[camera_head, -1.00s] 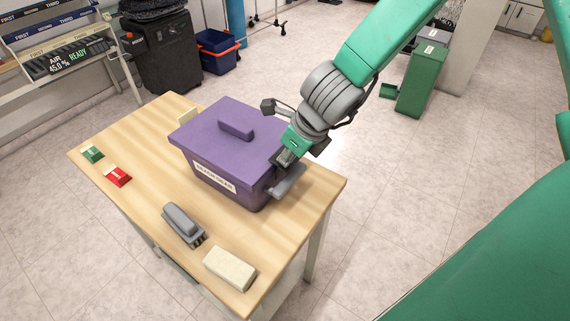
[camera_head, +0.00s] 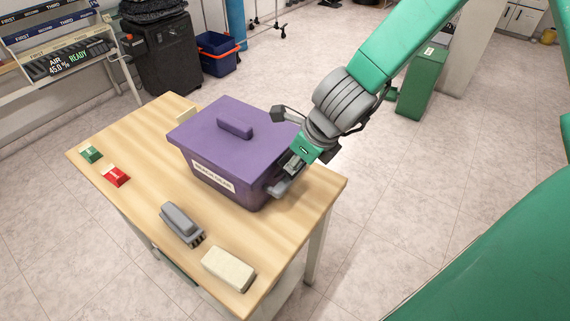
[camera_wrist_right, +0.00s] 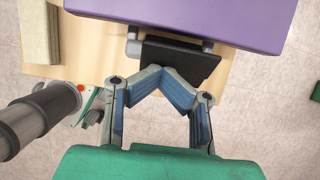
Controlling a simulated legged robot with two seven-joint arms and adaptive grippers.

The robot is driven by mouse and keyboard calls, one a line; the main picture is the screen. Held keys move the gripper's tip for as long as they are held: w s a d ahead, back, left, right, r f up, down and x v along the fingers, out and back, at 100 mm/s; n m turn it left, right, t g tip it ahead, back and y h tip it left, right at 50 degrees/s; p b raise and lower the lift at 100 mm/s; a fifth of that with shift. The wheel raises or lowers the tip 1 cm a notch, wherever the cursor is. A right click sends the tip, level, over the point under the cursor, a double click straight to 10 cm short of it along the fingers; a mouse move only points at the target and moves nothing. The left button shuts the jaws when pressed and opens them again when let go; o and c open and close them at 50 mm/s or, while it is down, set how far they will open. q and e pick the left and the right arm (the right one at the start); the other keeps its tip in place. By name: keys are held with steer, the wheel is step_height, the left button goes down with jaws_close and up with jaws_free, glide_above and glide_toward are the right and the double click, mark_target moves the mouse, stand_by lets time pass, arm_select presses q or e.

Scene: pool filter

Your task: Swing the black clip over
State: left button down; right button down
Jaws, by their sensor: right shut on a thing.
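The purple box (camera_head: 215,180) stands on the wooden table with its purple lid (camera_head: 200,132) on. The black clip (camera_wrist_right: 182,62) is at the edge of the box in the right wrist view, a dark plate with grey hinge parts beside it. My right gripper (camera_head: 279,185) is at the box's near right side, and its fingertips (camera_wrist_right: 165,74) come together at the clip's lower edge, shut on it. In the head view the gripper hides the clip. My left gripper is not in view.
On the wooden table (camera_head: 140,130) lie a grey brush-like tool (camera_head: 180,223), a cream block (camera_head: 228,268), a red piece (camera_head: 116,176) and a green piece (camera_head: 91,153). A cream object (camera_head: 186,112) shows behind the box.

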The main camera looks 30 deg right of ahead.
steer(key=shift+s+d+f, duration=0.1)
steer(key=shift+d+f, duration=0.05)
steer(key=shift+f, duration=0.3)
steer(key=shift+b, duration=0.3)
steer(key=shift+b+x, duration=0.6)
steer(key=shift+x, duration=0.3)
steer(key=shift+s+d+r+p, duration=0.3)
steer(key=shift+s+r, duration=0.1)
steer(key=shift+s, duration=0.25)
steer(key=shift+s+d+r+p, duration=0.3)
steer(key=shift+s+r, duration=0.05)
steer(key=shift+s, duration=0.3)
steer(key=shift+s+d+r+p, duration=0.3)
steer(key=shift+s+r, duration=0.1)
steer(key=shift+s, duration=0.25)
step_height(320, 180, up, 5)
steer(key=p, duration=0.5)
